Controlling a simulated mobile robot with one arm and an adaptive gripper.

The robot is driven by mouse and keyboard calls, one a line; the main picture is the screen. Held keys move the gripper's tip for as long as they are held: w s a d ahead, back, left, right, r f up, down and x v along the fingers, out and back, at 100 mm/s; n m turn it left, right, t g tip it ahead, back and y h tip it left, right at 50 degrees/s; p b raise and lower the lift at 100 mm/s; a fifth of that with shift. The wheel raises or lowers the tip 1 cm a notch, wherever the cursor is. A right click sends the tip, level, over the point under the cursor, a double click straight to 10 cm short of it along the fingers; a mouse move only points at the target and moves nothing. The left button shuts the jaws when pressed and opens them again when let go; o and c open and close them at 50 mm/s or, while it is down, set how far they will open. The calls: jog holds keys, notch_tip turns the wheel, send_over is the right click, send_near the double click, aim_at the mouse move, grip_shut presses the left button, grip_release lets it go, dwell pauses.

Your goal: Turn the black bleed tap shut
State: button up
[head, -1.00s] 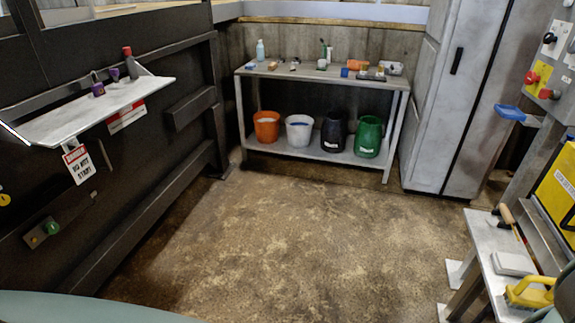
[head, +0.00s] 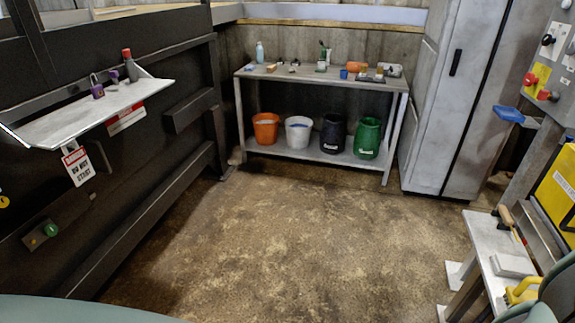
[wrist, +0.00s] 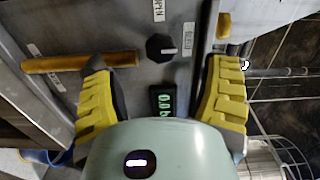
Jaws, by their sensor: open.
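The black bleed tap (wrist: 160,47) is a round black knob with a pale pointer mark, on a grey metal panel in the wrist view. Its pointer mark points right, toward a small label (wrist: 188,48). Another label (wrist: 158,10), apparently reading OPEN, is above it in the picture. My gripper (wrist: 161,66) is open, with its yellow-padded fingers on either side of the tap and apart from it. Nothing is between the fingers. I cannot tell how far the fingertips are from the panel.
A small green-digit display (wrist: 162,103) is below the tap. A yellow bar handle (wrist: 80,62) lies left, by the left finger. A yellow piece (wrist: 223,25) is above the right finger. In the head view, a workbench (head: 325,78) stands at the back, with open floor before it.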

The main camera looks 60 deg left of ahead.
jog(key=v, duration=0.5)
jog(key=shift+a, duration=0.15)
jog(key=shift+r, duration=0.1)
dwell(0.3)
